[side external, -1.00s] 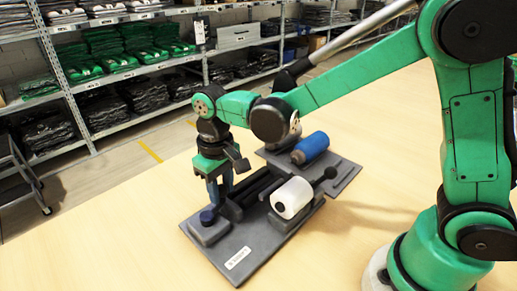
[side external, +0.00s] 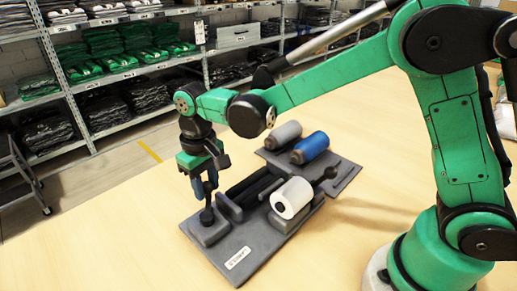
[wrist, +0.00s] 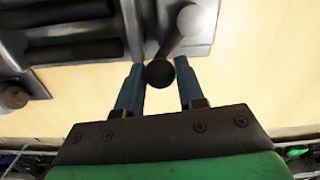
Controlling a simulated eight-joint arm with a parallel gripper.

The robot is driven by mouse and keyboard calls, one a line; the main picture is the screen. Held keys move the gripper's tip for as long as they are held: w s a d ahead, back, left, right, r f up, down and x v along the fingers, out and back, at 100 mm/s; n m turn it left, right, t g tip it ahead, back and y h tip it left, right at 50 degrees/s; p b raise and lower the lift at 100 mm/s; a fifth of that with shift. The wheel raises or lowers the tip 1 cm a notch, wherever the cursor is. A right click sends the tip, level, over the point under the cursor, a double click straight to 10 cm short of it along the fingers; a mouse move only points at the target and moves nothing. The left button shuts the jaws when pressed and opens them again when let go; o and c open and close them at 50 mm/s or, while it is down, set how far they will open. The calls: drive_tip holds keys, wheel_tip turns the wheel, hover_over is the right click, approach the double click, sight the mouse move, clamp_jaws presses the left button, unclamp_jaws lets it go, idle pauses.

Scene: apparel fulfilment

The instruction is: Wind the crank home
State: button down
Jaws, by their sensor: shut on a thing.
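The crank is on the grey fixture (side external: 255,255), at its front left corner in the side view. In the side view a dark crank part (side external: 207,215) stands on a raised grey block, below my gripper (side external: 204,192). My gripper's blue fingers (wrist: 159,82) straddle the knob in the wrist view, shut on it. The contact faces are hard to make out.
The fixture also carries a white roll (side external: 292,198), a blue roll (side external: 311,147), a grey roll (side external: 286,133) and dark slotted rails (side external: 250,187). Bare wooden table (side external: 130,235) lies to the left and front. Shelves of folded clothes (side external: 105,65) stand behind.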

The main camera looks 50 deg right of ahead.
sight(186, 228)
drive_tip(key=shift+w+a, duration=0.3)
drive_tip(key=shift+w, duration=0.1)
drive_tip(key=shift+w+a, duration=0.15)
drive_tip(key=shift+a, duration=0.65)
drive_tip(key=shift+s+a, duration=0.25)
drive_tip(key=shift+a, duration=0.65)
drive_tip(key=shift+s+a, duration=0.25)
drive_tip(key=shift+a, duration=0.65)
drive_tip(key=shift+s+a, duration=0.8)
drive_tip(key=shift+s, duration=0.55)
drive_tip(key=shift+s+a, duration=0.1)
drive_tip(key=shift+s, duration=0.6)
drive_tip(key=c, duration=0.6)
unclamp_jaws()
drive_tip(key=shift+o, duration=0.2)
drive_tip(key=shift+d, duration=0.1)
